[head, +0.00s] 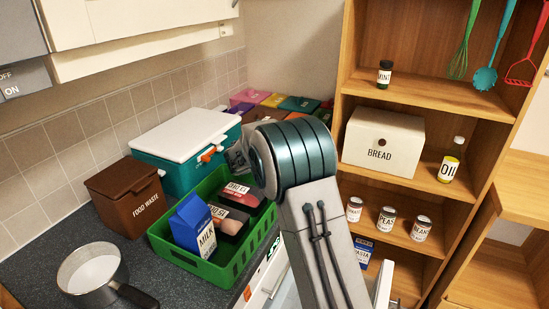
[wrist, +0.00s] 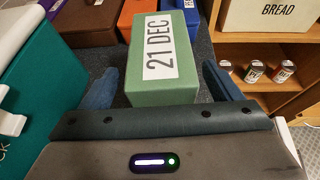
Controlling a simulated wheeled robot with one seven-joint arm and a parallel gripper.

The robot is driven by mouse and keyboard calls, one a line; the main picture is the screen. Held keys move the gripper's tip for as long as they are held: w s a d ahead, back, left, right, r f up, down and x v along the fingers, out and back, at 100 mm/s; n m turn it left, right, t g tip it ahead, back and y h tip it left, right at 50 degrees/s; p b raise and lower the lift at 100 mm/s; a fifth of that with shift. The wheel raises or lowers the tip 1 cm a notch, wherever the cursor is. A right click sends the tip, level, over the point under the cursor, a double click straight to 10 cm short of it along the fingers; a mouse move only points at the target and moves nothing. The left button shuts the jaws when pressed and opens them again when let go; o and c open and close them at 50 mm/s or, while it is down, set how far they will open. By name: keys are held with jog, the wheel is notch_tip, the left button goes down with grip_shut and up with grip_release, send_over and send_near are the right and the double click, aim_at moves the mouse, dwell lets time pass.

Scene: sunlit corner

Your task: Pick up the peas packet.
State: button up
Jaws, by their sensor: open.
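A green box-shaped packet (wrist: 160,95) with a white label reading "21 DEC" stands in the middle of the wrist view. No name shows on it, so I cannot tell whether it is the peas packet. My gripper (wrist: 160,72) is open, with one blue finger at the left of this packet and one at its right. I cannot tell whether the fingers touch it. In the head view my arm hides most of the gripper and the packet cannot be made out. A can (head: 387,219) on the shelf seems to read "PEAS", but it is not a packet.
A green crate (head: 181,262) holds a milk carton (head: 193,226) and dark packets. A teal cooler (head: 178,176) and food waste bin (head: 126,199) stand behind. Blue (wrist: 178,22) and orange (wrist: 130,18) boxes stand beyond the green packet. Shelves with a bread box (head: 382,140) rise at right.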

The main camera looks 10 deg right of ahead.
jog(key=shift+p+x, duration=0.3)
jog(key=shift+x, duration=1.45)
jog(key=c, duration=1.4)
jog(key=shift+r, duration=0.15)
jog(key=shift+c, duration=0.2)
jog(key=shift+r, duration=0.1)
